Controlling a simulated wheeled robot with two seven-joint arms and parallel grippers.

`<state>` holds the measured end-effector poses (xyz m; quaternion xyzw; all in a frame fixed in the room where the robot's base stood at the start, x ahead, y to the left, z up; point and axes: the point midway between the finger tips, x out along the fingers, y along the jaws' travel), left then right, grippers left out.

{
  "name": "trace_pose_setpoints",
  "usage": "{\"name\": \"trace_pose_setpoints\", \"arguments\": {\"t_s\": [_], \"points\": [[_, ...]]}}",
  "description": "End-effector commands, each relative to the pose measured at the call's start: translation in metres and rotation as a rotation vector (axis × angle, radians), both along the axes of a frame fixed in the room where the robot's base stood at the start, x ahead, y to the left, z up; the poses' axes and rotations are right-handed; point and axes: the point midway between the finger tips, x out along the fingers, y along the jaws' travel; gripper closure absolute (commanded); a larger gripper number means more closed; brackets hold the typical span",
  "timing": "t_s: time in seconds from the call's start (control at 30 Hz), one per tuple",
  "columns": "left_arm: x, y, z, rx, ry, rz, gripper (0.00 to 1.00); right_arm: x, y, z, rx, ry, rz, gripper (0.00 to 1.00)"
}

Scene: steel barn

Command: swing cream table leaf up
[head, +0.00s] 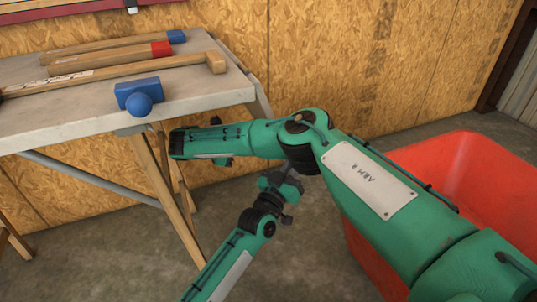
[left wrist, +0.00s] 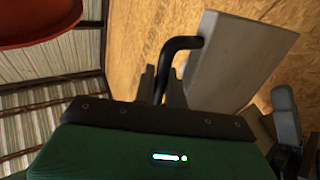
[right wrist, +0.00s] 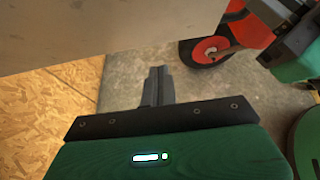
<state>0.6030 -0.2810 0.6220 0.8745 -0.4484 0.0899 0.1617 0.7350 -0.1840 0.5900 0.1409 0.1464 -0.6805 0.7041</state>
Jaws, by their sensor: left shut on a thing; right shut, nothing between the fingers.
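The leaf shows in the left wrist view as a thick pale grey-cream panel (left wrist: 232,62), with a black bent handle (left wrist: 181,46) at its near side. My left gripper (left wrist: 160,85) is shut on this handle. In the head view a narrow pale strip hangs at the table's right end; most of it is hidden behind the table top (head: 60,118) and my right arm. My right gripper (right wrist: 158,84) is shut and empty. A broad flat grey panel (right wrist: 95,30) fills the upper left of its view, close to its fingers; I cannot tell whether they touch.
A blue mallet-like tool (head: 138,95) and several wooden-handled hammers (head: 130,70) lie on the table. A red tub (head: 425,150) stands on the right. A red wheel (right wrist: 205,50) shows in the right wrist view. A chipboard wall (head: 330,60) is behind. Concrete floor is open below.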

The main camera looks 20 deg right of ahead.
Motion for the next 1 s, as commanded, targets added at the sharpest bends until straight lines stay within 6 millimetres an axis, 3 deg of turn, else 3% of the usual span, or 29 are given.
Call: {"name": "trace_pose_setpoints", "arguments": {"t_s": [0.2, 0.4, 1.0], "points": [[0.000, 0.000, 0.000, 0.000, 0.000, -0.001, 1.00, 0.000, -0.039, -0.019, 0.005, 0.004, -0.004, 1.00], [0.000, 0.000, 0.000, 0.000, 0.000, -0.001, 1.00, 0.001, -0.063, -0.030, 0.006, 0.002, -0.001, 1.00], [0.000, 0.000, 0.000, 0.000, 0.000, 0.000, 1.00, 0.002, -0.077, -0.033, 0.003, -0.001, 0.000, 1.00]]}}
